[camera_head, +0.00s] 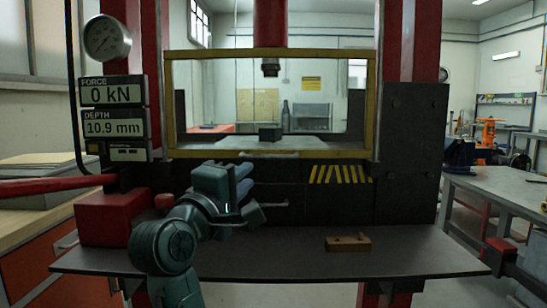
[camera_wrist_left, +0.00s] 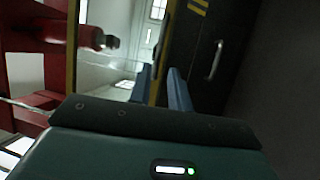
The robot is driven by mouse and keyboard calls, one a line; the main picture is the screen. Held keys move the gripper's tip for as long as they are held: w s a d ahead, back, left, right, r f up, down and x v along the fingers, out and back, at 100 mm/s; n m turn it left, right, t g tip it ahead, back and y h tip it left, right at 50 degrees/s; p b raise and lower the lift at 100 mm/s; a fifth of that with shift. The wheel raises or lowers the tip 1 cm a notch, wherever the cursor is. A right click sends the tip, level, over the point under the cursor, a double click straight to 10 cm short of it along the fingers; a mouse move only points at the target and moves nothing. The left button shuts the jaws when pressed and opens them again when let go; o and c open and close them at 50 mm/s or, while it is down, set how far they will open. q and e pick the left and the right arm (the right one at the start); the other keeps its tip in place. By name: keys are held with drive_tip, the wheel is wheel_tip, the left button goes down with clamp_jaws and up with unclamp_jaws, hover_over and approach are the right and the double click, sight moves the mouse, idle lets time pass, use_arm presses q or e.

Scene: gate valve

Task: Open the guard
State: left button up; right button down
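The guard (camera_head: 371,100) is a clear panel in a yellow frame on the front of the red press. It is down, covering the press opening, with a thin handle (camera_head: 268,154) on its bottom bar. My left gripper (camera_head: 243,187) is in front of the press, just below and left of that handle. In the left wrist view, its blue fingers (camera_wrist_left: 161,86) are apart with nothing visibly held. The guard's yellow edge (camera_wrist_left: 167,45) runs between them in the picture; I cannot tell whether they touch it. My right gripper is out of view.
Behind the guard, a dark block (camera_head: 270,134) sits under the red ram (camera_head: 270,30). A lower silver handle (camera_head: 268,205) is on the dark front panel. A small wooden piece (camera_head: 348,243) lies on the grey shelf (camera_head: 420,254). A red box (camera_head: 108,216) stands at left.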

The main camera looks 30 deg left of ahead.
sight(268, 158)
use_arm(q)
drive_tip(key=x, duration=1.1)
drive_tip(key=shift+w, duration=0.4)
drive_tip(key=shift+c, duration=0.6)
clamp_jaws()
